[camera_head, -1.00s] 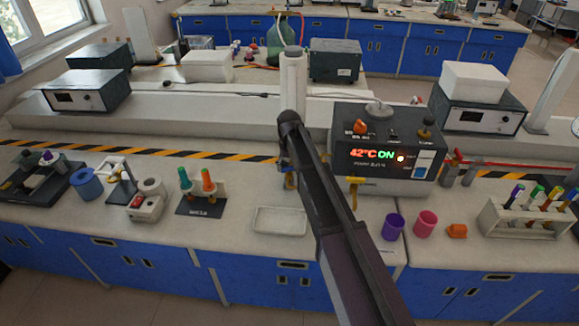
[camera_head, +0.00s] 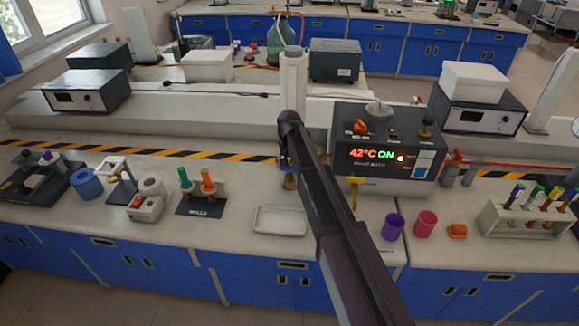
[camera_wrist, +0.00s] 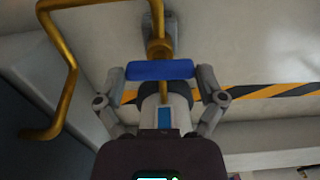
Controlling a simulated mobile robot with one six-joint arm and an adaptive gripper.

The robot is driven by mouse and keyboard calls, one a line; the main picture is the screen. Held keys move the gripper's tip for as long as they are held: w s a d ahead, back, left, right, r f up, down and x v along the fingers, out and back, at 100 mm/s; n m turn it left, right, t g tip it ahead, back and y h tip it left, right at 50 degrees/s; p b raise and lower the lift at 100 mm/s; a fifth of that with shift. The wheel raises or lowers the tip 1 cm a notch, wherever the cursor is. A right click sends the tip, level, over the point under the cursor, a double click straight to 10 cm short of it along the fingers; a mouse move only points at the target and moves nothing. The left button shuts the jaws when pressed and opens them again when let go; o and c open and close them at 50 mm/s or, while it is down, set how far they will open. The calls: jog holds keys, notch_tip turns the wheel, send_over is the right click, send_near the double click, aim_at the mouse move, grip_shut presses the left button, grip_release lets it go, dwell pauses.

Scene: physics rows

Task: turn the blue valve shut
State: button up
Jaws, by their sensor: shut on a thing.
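The blue valve handle (camera_wrist: 160,70) is a short blue bar in the wrist view. It lies level across the picture, crosswise to the brass pipe (camera_wrist: 157,20) above it. My gripper (camera_wrist: 166,84) has one grey finger at each end of the bar and is shut on it. A brass fitting shows just above the bar, and a grey base stands behind it. In the head view my arm hides most of the valve and the gripper. A bit of brass (camera_head: 290,180) shows beside the arm there.
A bent brass pipe (camera_wrist: 65,75) is close to my gripper's left in the wrist view. In the head view, a dark heater box (camera_head: 385,140) reading 42°C ON stands to the right of the arm. A white tray (camera_head: 280,232) lies in front; purple (camera_head: 393,227) and pink (camera_head: 425,223) cups stand right.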

jog(key=o, duration=0.8)
jog(key=shift+n, duration=0.5)
jog(key=n, duration=0.8)
notch_tip(320, 180, up, 14)
jog(key=p, duration=1.4)
jog(key=shift+s+d+f+m+b, duration=1.4)
jog(key=shift+s+d, duration=2.05)
jog(key=shift+s, duration=0.15)
jog(key=shift+s+d+f+m+b, duration=1.4)
jog(key=shift+s+d, duration=2)
jog(key=shift+s, duration=0.25)
jog(key=shift+s+d+f+m+b, duration=1.4)
jog(key=shift+s+d, duration=2.05)
jog(key=shift+s, duration=0.15)
